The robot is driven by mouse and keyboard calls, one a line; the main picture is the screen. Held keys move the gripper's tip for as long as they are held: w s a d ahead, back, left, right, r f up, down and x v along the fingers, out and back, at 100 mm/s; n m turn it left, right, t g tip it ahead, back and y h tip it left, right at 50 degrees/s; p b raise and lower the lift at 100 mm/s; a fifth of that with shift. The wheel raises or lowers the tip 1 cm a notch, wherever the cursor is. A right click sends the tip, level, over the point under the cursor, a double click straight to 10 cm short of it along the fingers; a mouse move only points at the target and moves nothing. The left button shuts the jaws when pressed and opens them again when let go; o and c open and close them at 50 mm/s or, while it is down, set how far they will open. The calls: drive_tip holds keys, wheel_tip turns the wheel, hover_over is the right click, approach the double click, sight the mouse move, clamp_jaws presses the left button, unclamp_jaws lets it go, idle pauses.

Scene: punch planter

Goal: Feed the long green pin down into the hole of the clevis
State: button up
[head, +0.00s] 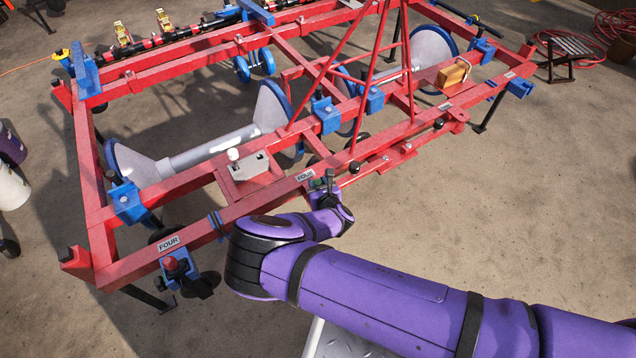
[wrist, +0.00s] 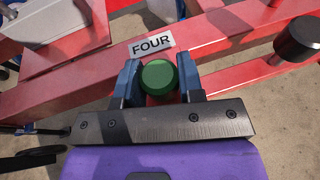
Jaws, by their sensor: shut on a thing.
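The green pin (wrist: 159,76) shows end-on in the wrist view as a round green head between the two blue fingers of my gripper (wrist: 162,84). The fingers are shut on it, one on each side. In the head view the pin (head: 317,184) is a small green spot at my gripper (head: 325,195), beside the red frame's near beam. Below the head, the pin's shaft is hidden. I cannot make out the clevis or its hole for certain; the gripper and pin may cover it. I cannot tell whether the pin's tip touches anything.
The red frame (head: 130,263) runs across the view, with a "FOUR" label (wrist: 151,45) just behind the pin. A black knob (wrist: 297,38) stands to the right of my gripper. A grey bracket (head: 245,168) with a white knob is on the frame.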

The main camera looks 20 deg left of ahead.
drive_tip(key=shift+f, duration=0.45)
drive_tip(key=o, duration=1.1)
drive_tip(key=shift+f, duration=0.1)
drive_tip(key=shift+s, duration=0.1)
